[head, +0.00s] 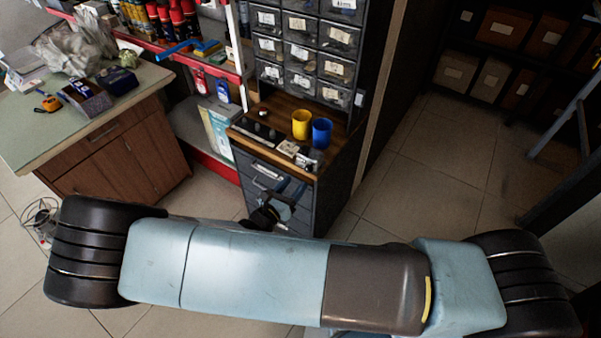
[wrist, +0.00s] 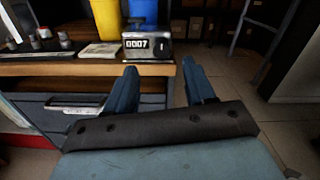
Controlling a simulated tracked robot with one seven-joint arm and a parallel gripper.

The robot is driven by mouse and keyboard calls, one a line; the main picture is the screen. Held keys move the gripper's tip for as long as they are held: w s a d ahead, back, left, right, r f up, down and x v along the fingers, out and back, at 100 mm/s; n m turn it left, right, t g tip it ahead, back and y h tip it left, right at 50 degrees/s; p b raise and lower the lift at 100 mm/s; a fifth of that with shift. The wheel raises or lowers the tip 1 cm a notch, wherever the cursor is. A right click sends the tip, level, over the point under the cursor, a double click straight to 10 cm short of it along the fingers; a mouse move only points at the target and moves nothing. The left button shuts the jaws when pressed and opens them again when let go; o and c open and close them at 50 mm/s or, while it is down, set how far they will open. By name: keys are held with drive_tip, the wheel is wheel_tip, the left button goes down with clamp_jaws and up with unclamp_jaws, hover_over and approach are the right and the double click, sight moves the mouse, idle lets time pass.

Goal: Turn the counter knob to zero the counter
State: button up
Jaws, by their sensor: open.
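The counter (wrist: 149,46) is a small grey box with a dark display reading 0007. It stands near the front edge of the wooden cabinet top, and it also shows small in the head view (head: 305,161). A dark round spot on the right of its front looks like the knob (wrist: 164,46). My gripper (wrist: 160,68) is open and empty, with two blue-grey fingers pointing toward the counter. The fingers are apart from it, nearer to me and lower in the wrist view. In the head view my gripper (head: 290,190) is in front of the cabinet drawers.
A yellow cup (head: 301,124) and a blue cup (head: 321,133) stand behind the counter. A pale card (wrist: 101,50) and several small metal parts (wrist: 41,37) lie to its left. Drawer units rise behind. A drawer handle (wrist: 75,103) projects below the top. Open floor lies right.

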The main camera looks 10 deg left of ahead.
sight(307, 170)
drive_tip(key=x, duration=0.6)
drive_tip(key=shift+w+d, duration=0.1)
drive_tip(key=shift+w, duration=0.1)
